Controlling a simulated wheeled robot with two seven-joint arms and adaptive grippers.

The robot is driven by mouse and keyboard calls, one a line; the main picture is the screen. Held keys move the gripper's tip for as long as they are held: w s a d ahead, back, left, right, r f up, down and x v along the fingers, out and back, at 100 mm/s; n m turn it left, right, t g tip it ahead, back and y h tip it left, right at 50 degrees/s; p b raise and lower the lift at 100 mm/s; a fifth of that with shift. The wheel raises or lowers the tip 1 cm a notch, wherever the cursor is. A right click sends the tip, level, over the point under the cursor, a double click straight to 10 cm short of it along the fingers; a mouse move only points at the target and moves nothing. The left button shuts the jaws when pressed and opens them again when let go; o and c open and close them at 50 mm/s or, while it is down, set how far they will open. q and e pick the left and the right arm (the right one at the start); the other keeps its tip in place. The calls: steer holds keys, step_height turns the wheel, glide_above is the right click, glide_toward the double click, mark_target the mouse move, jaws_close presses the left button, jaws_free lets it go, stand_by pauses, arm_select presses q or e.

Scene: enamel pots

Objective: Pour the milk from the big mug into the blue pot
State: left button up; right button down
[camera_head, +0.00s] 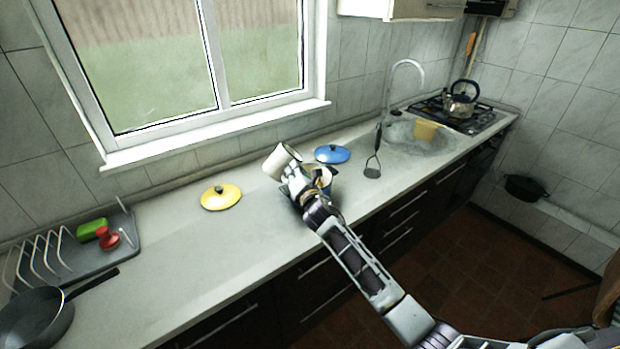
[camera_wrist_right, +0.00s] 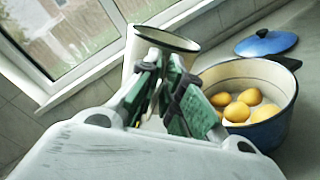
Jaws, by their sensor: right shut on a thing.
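The big white mug (camera_head: 281,161) with a dark rim leans over at a tilt above the counter in the head view. It also shows behind my fingers in the wrist view (camera_wrist_right: 143,48). My right gripper (camera_head: 293,180) is shut on the mug; its fingers (camera_wrist_right: 160,68) hide part of it. No milk can be seen. The blue pot (camera_wrist_right: 274,130) stands open on the counter, just right of the mug and fingers in the wrist view, with several yellow-orange round things inside. In the head view my gripper partly covers the pot (camera_head: 328,181). My left gripper is not in view.
A blue lid (camera_head: 332,154) lies behind the pot, a yellow lid (camera_head: 221,197) to the left. A dish rack (camera_head: 60,255) and frying pan (camera_head: 36,320) are far left. The window wall is behind.

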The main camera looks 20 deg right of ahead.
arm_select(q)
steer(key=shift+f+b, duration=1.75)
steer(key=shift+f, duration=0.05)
arm_select(e)
steer(key=shift+d+f+m, duration=0.25)
steer(key=shift+f+m, duration=0.15)
steer(key=shift+m, duration=0.6)
steer(key=shift+d+f+m, duration=0.2)
steer(key=shift+f+m, duration=0.2)
steer(key=shift+m, duration=0.6)
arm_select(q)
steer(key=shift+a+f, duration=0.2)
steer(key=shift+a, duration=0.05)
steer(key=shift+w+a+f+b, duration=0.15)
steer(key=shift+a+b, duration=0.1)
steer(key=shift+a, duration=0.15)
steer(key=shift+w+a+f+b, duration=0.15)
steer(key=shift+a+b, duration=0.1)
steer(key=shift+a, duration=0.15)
arm_select(e)
steer(key=shift+d+f+m, duration=0.15)
steer(key=shift+f+m, duration=0.1)
steer(key=shift+m, duration=0.35)
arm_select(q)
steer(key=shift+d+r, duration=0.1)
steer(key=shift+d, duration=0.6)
arm_select(e)
steer(key=shift+w+d+f+m, duration=0.15)
steer(key=shift+d+f+m, duration=0.1)
steer(key=shift+d+m, duration=0.3)
